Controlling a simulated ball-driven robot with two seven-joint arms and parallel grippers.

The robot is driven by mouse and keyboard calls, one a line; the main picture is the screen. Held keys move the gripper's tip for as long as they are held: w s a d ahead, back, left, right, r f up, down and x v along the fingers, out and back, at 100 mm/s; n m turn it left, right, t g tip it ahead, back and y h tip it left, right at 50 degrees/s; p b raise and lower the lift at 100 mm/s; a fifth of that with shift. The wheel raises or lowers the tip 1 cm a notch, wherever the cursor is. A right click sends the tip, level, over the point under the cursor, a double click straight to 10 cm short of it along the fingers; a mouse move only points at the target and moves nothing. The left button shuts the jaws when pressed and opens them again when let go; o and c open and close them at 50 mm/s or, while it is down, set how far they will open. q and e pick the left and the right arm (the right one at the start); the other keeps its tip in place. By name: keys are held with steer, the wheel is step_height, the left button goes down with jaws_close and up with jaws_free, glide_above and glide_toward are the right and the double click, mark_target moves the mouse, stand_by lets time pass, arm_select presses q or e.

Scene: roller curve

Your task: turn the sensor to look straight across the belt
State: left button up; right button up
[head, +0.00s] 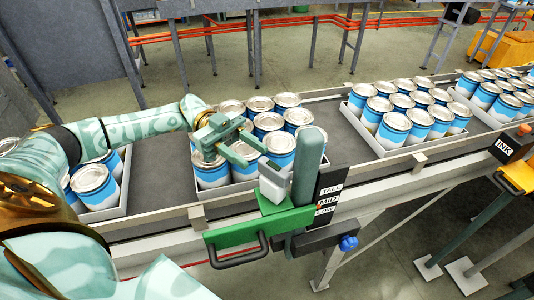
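The sensor appears to be the small pale grey box (273,183) beside a dark green upright post (307,165) at the belt's near edge. Which way its face points is too small to tell. A green plate with a black handle (240,250) sits below it. A black panel labelled TALL, MED and LOW (328,200) and a blue knob (348,243) are on its right. My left gripper (253,156) is above the cans, just behind and left of the grey box. Its fingers are apart, with nothing seen between them. My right gripper is not in view.
White trays of blue-and-white cans (393,130) stand on the dark belt (345,148), with a bare gap between the middle trays. A metal rail (160,228) runs along the near edge.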

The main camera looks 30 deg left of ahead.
mark_target(271, 165)
arm_select(q)
steer(key=d, duration=0.2)
steer(key=s+d+p, duration=0.1)
steer(key=d, duration=0.1)
steer(key=shift+d+r, duration=0.1)
steer(key=shift+d, duration=0.25)
steer(key=shift+d+p, duration=0.3)
steer(key=shift+d, duration=0.25)
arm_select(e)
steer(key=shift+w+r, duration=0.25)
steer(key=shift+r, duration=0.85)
